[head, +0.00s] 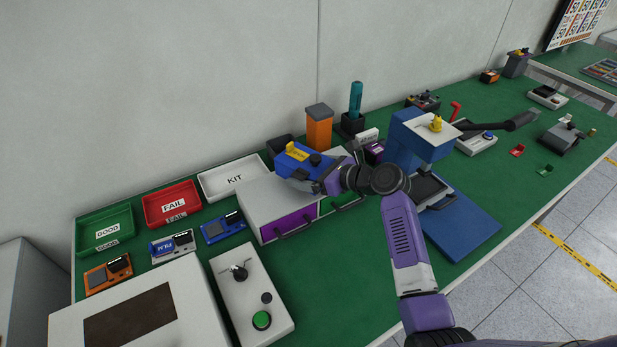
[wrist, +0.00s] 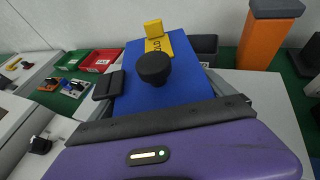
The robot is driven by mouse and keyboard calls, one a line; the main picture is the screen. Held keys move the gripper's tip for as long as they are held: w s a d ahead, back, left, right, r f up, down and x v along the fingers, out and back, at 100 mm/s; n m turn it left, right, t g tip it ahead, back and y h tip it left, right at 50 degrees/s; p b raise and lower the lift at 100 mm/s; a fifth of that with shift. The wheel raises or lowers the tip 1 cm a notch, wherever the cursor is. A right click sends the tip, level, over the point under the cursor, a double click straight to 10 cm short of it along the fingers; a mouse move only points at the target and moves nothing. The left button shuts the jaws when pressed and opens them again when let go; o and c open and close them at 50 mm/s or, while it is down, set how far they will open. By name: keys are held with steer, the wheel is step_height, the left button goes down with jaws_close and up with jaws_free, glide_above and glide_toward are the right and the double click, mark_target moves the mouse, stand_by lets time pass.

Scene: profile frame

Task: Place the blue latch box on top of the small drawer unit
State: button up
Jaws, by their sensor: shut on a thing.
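The blue latch box (head: 291,168), with a yellow latch and a black knob, is over the top of the small drawer unit (head: 262,200). The unit is grey-white with a purple drawer and a green drawer in front. My gripper (head: 322,181) is shut on the near side of the box. In the wrist view the blue box (wrist: 185,88) lies just beyond my gripper's dark jaw bar (wrist: 165,122). The unit's pale top (wrist: 262,95) shows to the right of the box. I cannot tell whether the box touches the top.
An orange post (head: 319,132) and a dark bin (head: 279,147) stand behind the unit. A white KIT tray (head: 212,187) and a red FAIL tray (head: 160,207) are left. A blue press-like fixture (head: 400,140) stands right. A control box (head: 240,275) is in front.

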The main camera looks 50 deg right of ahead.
steer(key=shift+f, duration=1)
steer(key=shift+f, duration=0.1)
steer(key=o, duration=1.8)
steer(key=shift+f, duration=0.2)
steer(key=shift+c, duration=0.2)
steer(key=shift+r, duration=0.2)
steer(key=v, duration=1.2)
